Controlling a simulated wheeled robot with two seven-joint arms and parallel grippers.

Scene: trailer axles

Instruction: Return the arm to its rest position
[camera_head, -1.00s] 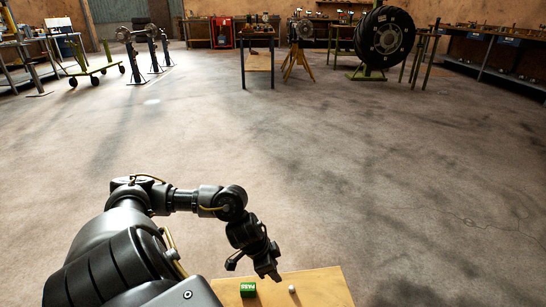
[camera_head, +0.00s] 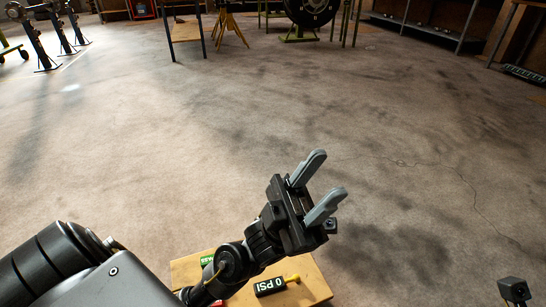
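My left gripper (camera_head: 327,174) is in the lower middle of the head view. Its two grey fingers are spread apart with nothing between them, pointing up and to the right. My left arm comes in from the lower left and bends up over a small wooden top (camera_head: 307,276). The gripper shows above and beyond that top's back edge in the picture. My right gripper's fingers are not seen; only a small dark part, perhaps of my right arm, shows at the lower right corner.
Wide bare floor (camera_head: 240,110) lies beyond. Stands, a bench (camera_head: 186,31) and a big wheel (camera_head: 312,10) are far back.

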